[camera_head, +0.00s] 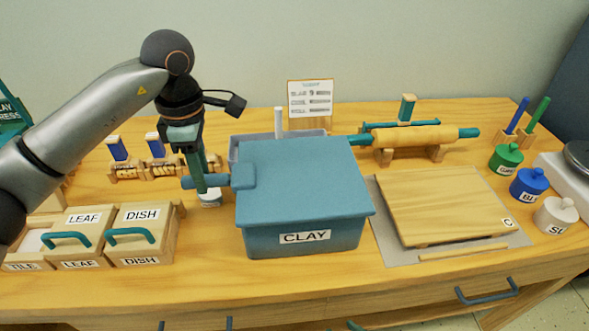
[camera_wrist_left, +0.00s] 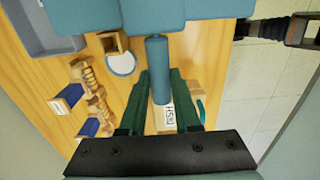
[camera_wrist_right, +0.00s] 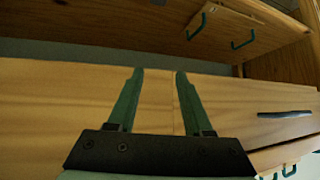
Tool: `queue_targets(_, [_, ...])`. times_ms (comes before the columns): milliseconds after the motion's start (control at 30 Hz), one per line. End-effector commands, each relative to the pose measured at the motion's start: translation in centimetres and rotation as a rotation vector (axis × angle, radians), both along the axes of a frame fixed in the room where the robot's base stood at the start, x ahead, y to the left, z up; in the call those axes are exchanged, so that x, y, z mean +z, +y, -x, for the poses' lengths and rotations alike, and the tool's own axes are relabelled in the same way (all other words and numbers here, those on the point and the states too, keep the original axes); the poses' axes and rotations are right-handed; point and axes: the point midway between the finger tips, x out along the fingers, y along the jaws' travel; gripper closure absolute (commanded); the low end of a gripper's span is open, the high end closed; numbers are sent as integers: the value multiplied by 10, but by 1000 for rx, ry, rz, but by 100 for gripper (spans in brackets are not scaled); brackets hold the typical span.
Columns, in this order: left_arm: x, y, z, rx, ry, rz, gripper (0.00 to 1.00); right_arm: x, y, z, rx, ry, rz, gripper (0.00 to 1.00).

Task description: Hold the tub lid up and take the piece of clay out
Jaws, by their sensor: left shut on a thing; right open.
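The blue clay tub (camera_head: 300,243), labelled CLAY, stands at the middle of the table. Its flat blue lid (camera_head: 305,180) lies over the top, so any clay inside is hidden. A round bar handle (camera_head: 220,181) sticks out from the lid's left side; it also shows in the left wrist view (camera_wrist_left: 156,55). My left gripper (camera_head: 203,188) is shut on this handle, with a green finger on either side of the bar. My right gripper (camera_wrist_right: 159,72) is open and empty, seen only in its wrist view, in front of wooden furniture fronts.
A wooden board (camera_head: 448,205) on a grey mat lies right of the tub. A rolling pin (camera_head: 412,136) rests on a stand behind. Lidded wooden boxes (camera_head: 143,217) stand at front left. Paint pots (camera_head: 528,184) stand at far right. A grey tray (camera_head: 240,143) is behind the tub.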

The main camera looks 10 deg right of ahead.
Motion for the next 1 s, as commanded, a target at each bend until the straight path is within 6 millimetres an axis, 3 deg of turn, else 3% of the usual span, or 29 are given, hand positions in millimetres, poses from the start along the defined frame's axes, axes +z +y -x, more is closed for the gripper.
queue_targets(1000, [45, 0, -11, 0, -3, 0, 100, 40, 0, 0, 1, -2, -1, 49])
